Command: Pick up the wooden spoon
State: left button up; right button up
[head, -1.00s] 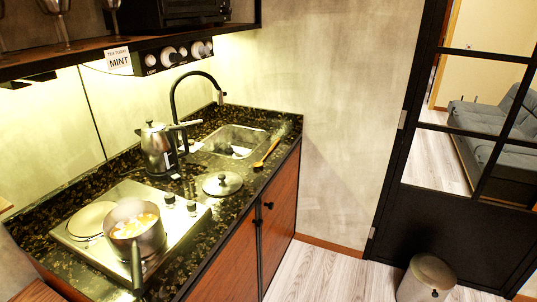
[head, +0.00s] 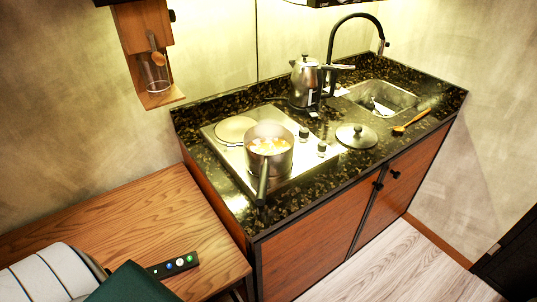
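A wooden spoon (head: 411,121) lies on the dark stone counter (head: 345,152), between the sink and the counter's front edge at the right. Its bowl end points toward the pot lid. Another wooden utensil (head: 157,55) stands in a clear glass holder on a wall shelf at the upper left. Neither of my grippers shows in the head view.
A pot (head: 269,146) with food sits on the cooktop (head: 212,135), its handle toward the front. A lid (head: 356,135), a kettle (head: 304,82) and a sink (head: 385,97) are on the counter. A wooden table (head: 130,222) with a remote (head: 172,265) stands at left. Floor shows at lower right.

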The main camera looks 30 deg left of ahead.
aim_at(398, 129)
jog(key=u, duration=0.2)
jog(key=i+l+u, duration=0.25)
jog(key=u, duration=0.15)
jog(key=i+l+u, duration=0.25)
jog(key=l+u, duration=0.15)
